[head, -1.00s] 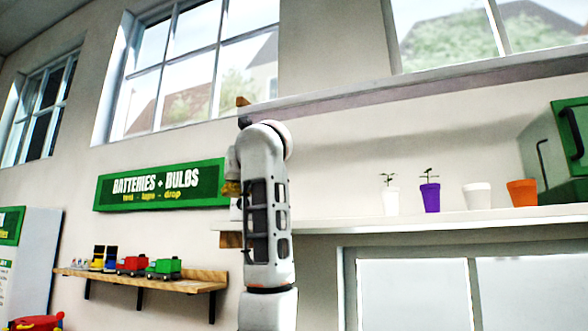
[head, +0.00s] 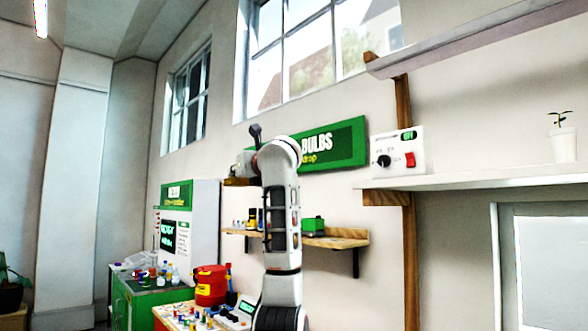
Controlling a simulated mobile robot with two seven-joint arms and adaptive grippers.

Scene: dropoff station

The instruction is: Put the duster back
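One of my arms, seemingly the left, rises from the bottom edge at the middle of the head view and bends away near the top. Its gripper is largely hidden behind the arm link, so its fingers cannot be made out. A dark, upright, handle-like piece (head: 256,135) sticks up beside the bend. A small brown piece (head: 238,181) shows just left of the arm. I cannot tell whether either is part of the duster or is held. No duster is clearly recognisable. My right gripper is out of view.
A white shelf (head: 465,183) at right bears a control box (head: 398,150) and a potted plant (head: 563,140). A wooden shelf (head: 345,239) with toys lies behind my arm. Below left stand a red container (head: 210,286) and a green cabinet (head: 150,300) with small items.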

